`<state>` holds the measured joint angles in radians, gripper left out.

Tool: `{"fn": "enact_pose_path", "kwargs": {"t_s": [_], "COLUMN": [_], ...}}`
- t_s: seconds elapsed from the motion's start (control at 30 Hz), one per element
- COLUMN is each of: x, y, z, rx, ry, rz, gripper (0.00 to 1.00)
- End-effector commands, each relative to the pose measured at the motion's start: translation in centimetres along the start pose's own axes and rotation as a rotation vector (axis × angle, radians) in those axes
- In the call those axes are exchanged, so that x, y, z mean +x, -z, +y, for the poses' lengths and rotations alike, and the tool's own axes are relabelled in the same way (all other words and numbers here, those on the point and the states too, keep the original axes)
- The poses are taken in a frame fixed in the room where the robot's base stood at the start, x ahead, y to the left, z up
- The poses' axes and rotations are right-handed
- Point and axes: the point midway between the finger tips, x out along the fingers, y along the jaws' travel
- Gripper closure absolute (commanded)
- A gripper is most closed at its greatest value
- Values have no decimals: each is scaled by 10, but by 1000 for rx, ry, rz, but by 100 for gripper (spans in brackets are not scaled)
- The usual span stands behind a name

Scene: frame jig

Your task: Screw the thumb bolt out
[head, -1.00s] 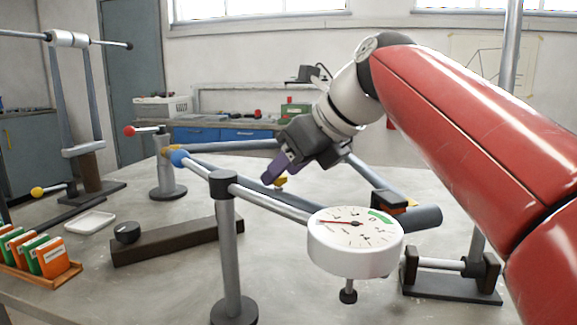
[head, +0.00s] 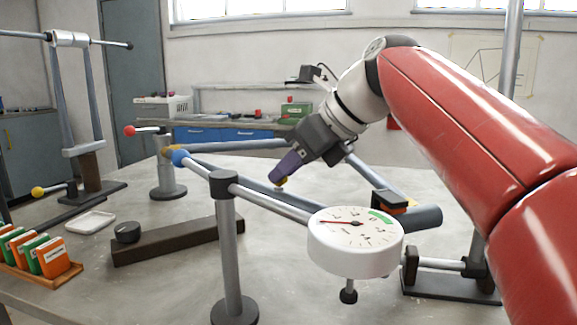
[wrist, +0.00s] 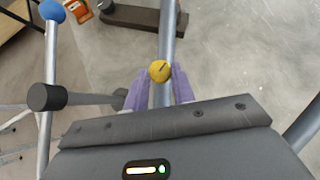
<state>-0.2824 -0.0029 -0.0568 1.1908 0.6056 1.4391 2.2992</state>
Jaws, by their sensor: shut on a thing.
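The thumb bolt has a round yellow head (wrist: 160,71) with a dark line on it, between the purple fingertips in the wrist view. A grey frame tube (wrist: 166,45) runs just beneath the bolt in the wrist view. The bolt's shank is hidden, so I cannot tell how deep it sits.
A white dial gauge (head: 355,253) and a dark-capped post (head: 226,250) stand in front of the gripper. A blue-ended bar (head: 270,200) runs between them. A white tray (head: 90,223) and orange and green blocks (head: 40,253) lie left. Bare tabletop shows at the front.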

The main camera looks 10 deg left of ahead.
Motion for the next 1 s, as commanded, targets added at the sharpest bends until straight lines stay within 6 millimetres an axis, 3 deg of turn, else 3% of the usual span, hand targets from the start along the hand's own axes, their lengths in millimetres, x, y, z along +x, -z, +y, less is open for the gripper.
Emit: {"fn": "enact_pose_path", "kwargs": {"t_s": [0.6,1.0], "x": [2,3], "y": [-1,-2], "z": [-12,-13], "rx": [-349,-460], "ry": [-352,-463], "rz": [0,1], "gripper": [97,97]}}
